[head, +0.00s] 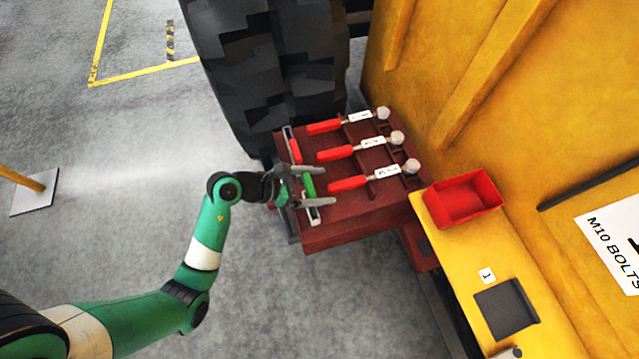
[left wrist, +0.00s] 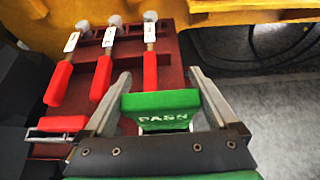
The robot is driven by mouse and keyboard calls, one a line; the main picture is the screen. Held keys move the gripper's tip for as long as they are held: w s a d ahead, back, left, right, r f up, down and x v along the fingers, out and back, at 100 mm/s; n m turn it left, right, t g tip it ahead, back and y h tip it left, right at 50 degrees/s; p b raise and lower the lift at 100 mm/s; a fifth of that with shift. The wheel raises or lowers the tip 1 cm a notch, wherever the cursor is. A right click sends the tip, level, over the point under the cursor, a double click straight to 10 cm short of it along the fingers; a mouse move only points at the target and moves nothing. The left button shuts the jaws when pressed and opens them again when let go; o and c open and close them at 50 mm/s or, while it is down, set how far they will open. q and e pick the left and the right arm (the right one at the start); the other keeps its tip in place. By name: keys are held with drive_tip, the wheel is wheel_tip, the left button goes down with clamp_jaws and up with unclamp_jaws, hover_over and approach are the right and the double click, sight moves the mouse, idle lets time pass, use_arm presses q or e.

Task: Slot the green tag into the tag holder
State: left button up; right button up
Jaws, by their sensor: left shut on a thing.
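The green tag (head: 308,186) is between the fingers of my left gripper (head: 318,189), which is shut on it. In the left wrist view the tag (left wrist: 160,108) shows pale letters, between the left gripper's fingers (left wrist: 163,84). In the head view it is over a grey rail (head: 314,214) along the left edge of a dark red block (head: 350,228). A red tag (head: 295,150) is at the rail's far part. I cannot tell whether the green tag touches the rail. A dark holder-like plate (head: 506,306) is on the yellow ledge; which is the tag holder is unclear.
Several red-handled tools (head: 347,184) lie on the block, right of my gripper. A red bin (head: 467,198) and a label marked 1 (head: 487,275) are on the yellow ledge (head: 455,265). A yellow wall rises at the right. A big dark tyre (head: 270,70) stands behind.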

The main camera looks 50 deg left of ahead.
use_arm(q)
drive_tip(key=shift+f, duration=0.2)
idle(0.4)
wheel_tip(320, 180, down, 4)
drive_tip(key=b, duration=0.2)
drive_tip(key=shift+f+b, duration=0.2)
drive_tip(key=shift+b, duration=0.2)
idle(0.5)
drive_tip(key=shift+f, duration=0.3)
idle(0.9)
drive_tip(key=o, duration=1)
drive_tip(key=s+a+r+p, duration=0.2)
drive_tip(key=s+r+p, duration=0.2)
drive_tip(key=r+p, duration=0.1)
drive_tip(key=s+a+r+p, duration=0.2)
drive_tip(key=s+r+p, duration=0.3)
drive_tip(key=r+p, duration=0.1)
drive_tip(key=shift+a+r, duration=0.25)
drive_tip(key=shift+r, duration=0.55)
